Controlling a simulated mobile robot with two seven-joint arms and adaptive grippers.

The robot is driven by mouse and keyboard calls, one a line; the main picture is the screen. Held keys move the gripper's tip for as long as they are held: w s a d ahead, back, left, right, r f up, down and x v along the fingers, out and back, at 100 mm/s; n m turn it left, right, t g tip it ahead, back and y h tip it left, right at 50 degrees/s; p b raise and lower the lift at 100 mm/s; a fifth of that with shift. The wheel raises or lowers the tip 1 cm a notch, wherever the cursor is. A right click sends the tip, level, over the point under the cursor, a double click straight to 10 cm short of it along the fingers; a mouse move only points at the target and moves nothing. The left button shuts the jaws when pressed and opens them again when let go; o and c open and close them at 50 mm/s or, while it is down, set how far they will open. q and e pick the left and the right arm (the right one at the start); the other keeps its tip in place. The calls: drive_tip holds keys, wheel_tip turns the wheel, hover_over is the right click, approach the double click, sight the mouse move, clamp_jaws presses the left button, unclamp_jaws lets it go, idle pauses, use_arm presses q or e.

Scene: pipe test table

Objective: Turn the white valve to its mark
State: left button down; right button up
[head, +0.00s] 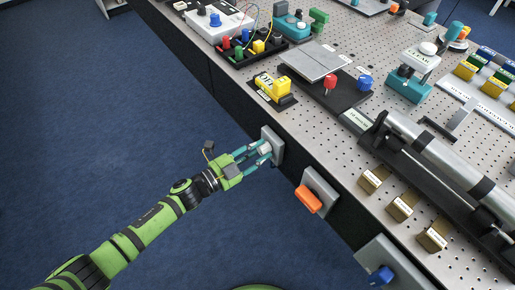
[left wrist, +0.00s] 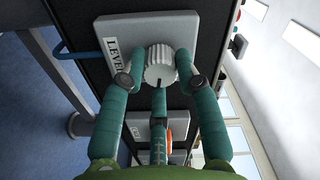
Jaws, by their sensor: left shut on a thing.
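The white valve (left wrist: 160,63) is a ribbed round knob on a grey plate (left wrist: 112,30) lettered "LEVEL" in the left wrist view. In the head view the plate (head: 273,140) stands on the dark front side of the table, and the white knob (head: 264,149) is partly hidden by fingers. My left gripper (head: 262,152) is shut on the knob, with teal fingers on both sides of it and another finger below in the left wrist view. A small dark line shows at the knob's lower rim. I cannot make out the target mark. My right gripper is not in view.
An orange handle (head: 308,199) on a grey plate and a blue knob (head: 381,275) on another plate sit along the same table side. The perforated table top (head: 325,135) holds several devices, blocks and a large pipe (head: 440,155). Blue floor (head: 100,120) lies open to the left.

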use_arm(q)
drive_tip(key=shift+r+n, duration=0.15)
drive_tip(key=shift+n, duration=0.65)
drive_tip(key=shift+p, duration=0.3)
drive_tip(key=c, duration=0.9)
unclamp_jaws()
drive_tip(key=shift+a, duration=0.1)
drive_tip(key=v, duration=1.1)
drive_tip(key=shift+s+a, duration=0.25)
drive_tip(key=shift+a, duration=0.05)
